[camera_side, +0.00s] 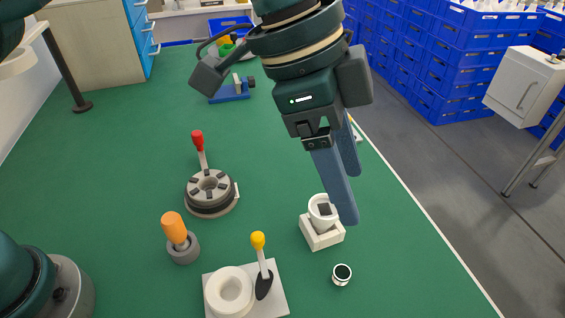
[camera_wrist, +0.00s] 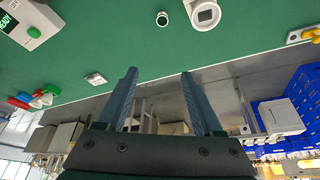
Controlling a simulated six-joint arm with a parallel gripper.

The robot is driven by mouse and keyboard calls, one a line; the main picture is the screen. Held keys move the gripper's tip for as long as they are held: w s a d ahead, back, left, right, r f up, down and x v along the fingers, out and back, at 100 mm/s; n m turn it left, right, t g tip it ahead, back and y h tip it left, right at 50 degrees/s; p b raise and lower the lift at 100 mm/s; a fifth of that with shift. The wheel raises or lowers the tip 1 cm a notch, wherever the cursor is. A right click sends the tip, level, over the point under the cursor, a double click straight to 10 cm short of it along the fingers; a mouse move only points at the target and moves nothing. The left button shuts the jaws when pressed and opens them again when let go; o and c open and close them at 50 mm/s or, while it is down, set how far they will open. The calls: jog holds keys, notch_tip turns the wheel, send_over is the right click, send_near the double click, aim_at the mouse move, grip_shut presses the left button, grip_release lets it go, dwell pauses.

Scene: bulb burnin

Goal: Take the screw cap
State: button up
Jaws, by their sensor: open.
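The screw cap appears to be the small round ring (camera_side: 342,274) with a pale rim and dark inside. It lies on the green table at the front right. It also shows near the top of the wrist view (camera_wrist: 162,18). My gripper (camera_side: 350,198) is open, its two long blue fingers apart with nothing between them. In the side view its fingers are above and behind the cap, close to a white cup on a square block (camera_side: 322,235). In the wrist view the fingertips (camera_wrist: 159,72) are apart from the cap.
The white cup (camera_wrist: 205,14) sits right beside the cap. A lever fixture (camera_side: 210,188), an orange-handled tool (camera_side: 174,228) and a white plate (camera_side: 276,297) with a ring and yellow-knobbed tool stand left. The table's right edge is nearby; green surface around the cap is clear.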

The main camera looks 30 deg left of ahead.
send_near(345, 279)
jog(key=shift+d+f, duration=0.2)
jog(key=shift+f, duration=0.3)
jog(key=shift+x, duration=2.6)
grip_shut()
